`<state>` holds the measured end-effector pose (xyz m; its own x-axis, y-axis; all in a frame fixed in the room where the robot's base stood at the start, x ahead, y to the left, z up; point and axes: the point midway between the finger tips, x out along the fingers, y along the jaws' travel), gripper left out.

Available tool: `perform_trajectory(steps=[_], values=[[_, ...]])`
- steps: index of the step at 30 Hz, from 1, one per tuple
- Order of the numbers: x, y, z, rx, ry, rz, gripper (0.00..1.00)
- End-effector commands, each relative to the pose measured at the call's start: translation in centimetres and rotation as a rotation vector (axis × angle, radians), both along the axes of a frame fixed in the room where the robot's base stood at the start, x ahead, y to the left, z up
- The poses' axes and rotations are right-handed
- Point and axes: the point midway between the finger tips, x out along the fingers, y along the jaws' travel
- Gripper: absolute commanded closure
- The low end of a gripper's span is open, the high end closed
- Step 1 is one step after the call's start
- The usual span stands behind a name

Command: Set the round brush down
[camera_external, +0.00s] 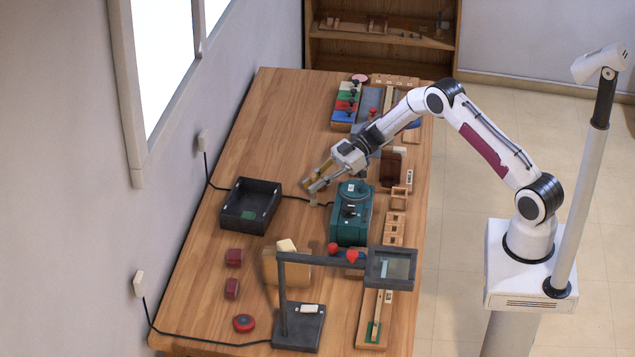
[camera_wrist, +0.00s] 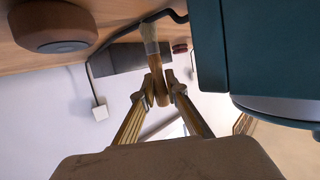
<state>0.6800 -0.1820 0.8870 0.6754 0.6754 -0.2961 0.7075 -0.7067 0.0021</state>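The round brush (camera_wrist: 157,68) shows in the wrist view, with a brown wooden handle and a pale grey part at its upper end. My gripper (camera_wrist: 164,92) is shut on the handle, one fingertip on each side of it. In the external view my gripper (camera_external: 315,188) is low over the table (camera_external: 232,140), left of the teal machine and right of the dark tray.
The teal machine (camera_external: 346,225) stands close beside my gripper. The black open tray (camera_external: 268,230) lies to the left, with a black cable between. A brown round object (camera_wrist: 55,25) is near in the wrist view. The table's far left is clear.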

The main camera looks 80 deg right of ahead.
Motion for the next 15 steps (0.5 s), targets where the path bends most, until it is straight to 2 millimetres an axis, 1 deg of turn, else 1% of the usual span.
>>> perform_trajectory(steps=[2, 15], values=[[0.0, 0.0, 0.01, 0.0, 0.0, 0.0, 0.71], [0.0, 0.0, 0.21, 0.0, 0.0, 0.0, 0.71]])
